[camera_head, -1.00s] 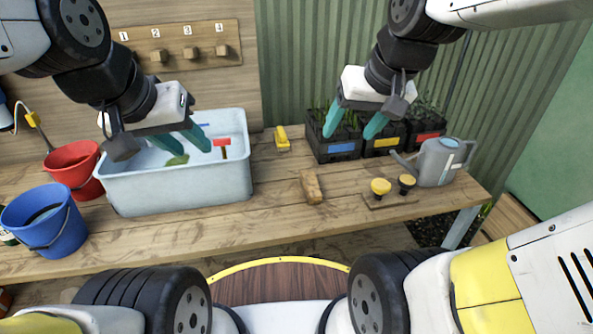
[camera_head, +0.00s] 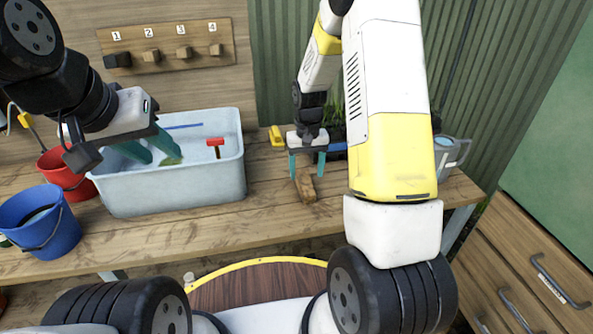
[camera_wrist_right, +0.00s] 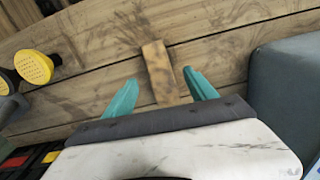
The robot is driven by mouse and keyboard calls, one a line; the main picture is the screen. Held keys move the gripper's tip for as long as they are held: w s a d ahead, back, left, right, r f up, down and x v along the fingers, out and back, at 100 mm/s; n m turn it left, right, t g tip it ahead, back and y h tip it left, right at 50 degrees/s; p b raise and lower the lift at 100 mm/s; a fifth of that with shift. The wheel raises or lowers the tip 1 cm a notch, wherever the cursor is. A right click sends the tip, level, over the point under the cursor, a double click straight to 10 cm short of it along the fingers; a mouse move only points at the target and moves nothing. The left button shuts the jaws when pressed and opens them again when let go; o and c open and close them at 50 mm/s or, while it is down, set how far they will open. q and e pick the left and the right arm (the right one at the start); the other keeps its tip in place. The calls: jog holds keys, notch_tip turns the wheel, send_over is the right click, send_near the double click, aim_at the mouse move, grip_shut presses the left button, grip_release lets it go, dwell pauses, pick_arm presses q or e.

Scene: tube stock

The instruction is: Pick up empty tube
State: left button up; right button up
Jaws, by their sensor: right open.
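I cannot make out an empty tube for certain in either view. My right gripper (camera_head: 307,172) is open above and just behind the block. In the right wrist view the block (camera_wrist_right: 158,70) shows between the two spread teal fingers (camera_wrist_right: 160,80), and no hold on it shows. My left gripper (camera_head: 160,158) is open over the left part of the tub, with its teal fingers apart and nothing visible between them.
The tub holds a red-headed tool (camera_head: 215,143) and a green piece (camera_head: 172,161). A blue bucket (camera_head: 45,235) and a red bucket (camera_head: 60,170) stand left. A yellow object (camera_head: 276,136) lies behind. My right arm hides much of the planters and watering can (camera_head: 455,150). The front bench strip is clear.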

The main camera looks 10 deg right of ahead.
aim_at(306, 183)
notch_tip(306, 183, down, 6)
jog(key=shift+w+f, duration=0.15)
jog(key=shift+c, duration=0.5)
jog(key=c, duration=1.3)
jog(key=shift+c, duration=0.2)
